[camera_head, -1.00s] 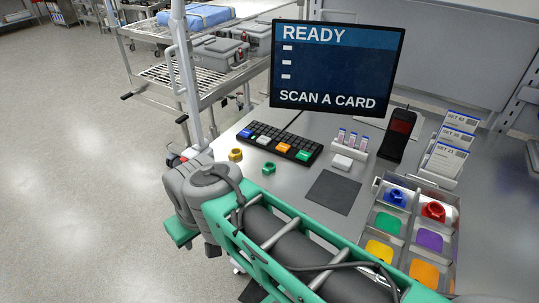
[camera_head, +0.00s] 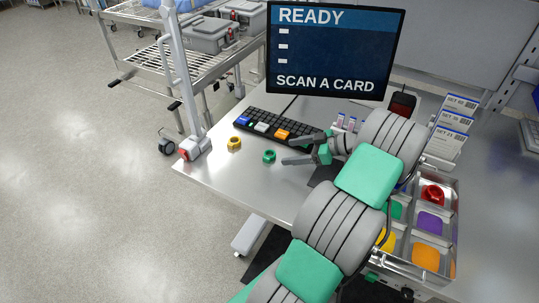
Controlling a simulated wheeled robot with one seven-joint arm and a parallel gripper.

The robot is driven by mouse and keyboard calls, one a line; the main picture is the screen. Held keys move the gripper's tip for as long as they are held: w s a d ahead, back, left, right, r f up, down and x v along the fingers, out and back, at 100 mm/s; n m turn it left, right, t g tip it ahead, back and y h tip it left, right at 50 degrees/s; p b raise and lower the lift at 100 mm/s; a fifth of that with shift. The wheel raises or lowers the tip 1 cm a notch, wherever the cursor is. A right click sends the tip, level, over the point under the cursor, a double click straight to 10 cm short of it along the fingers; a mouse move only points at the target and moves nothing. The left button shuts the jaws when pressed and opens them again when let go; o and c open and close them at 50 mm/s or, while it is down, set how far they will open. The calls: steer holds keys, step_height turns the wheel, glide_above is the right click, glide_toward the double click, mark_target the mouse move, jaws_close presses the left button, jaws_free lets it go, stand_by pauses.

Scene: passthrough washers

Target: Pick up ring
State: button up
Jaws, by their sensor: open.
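A yellow ring (camera_head: 234,144) lies on the metal table near its left edge. A green ring (camera_head: 269,157) lies on the table just right of it and slightly nearer. My gripper (camera_head: 291,152) is open and empty, its fingers pointing left toward the green ring, a short way to its right. A red ring (camera_head: 432,194) sits in the back right compartment of the sorting tray (camera_head: 449,232). The back left compartment is mostly hidden behind my arm. The task does not say which ring.
A black keyboard (camera_head: 273,131) with coloured keys lies behind the rings. A monitor (camera_head: 335,50) reading "READY, SCAN A CARD" stands behind it. A card rack (camera_head: 452,130) stands at the right. The table left and front of the rings is clear.

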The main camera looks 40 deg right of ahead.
mark_target(266, 154)
steer(key=shift+w+a+f+b, duration=0.1)
steer(key=shift+w+f+b, duration=0.05)
steer(key=shift+f+b, duration=0.2)
steer(key=x, duration=0.2)
steer(key=p+x, duration=0.1)
steer(key=x, duration=0.1)
steer(key=p+x, duration=0.1)
steer(key=x, duration=0.1)
steer(key=shift+w+a+r, duration=0.25)
steer(key=shift+w+a, duration=0.05)
steer(key=shift+w+a+f, duration=0.1)
steer(key=shift+w+f, duration=0.05)
steer(key=shift+f, duration=0.05)
steer(key=c, duration=1.4)
steer(key=shift+r, duration=0.15)
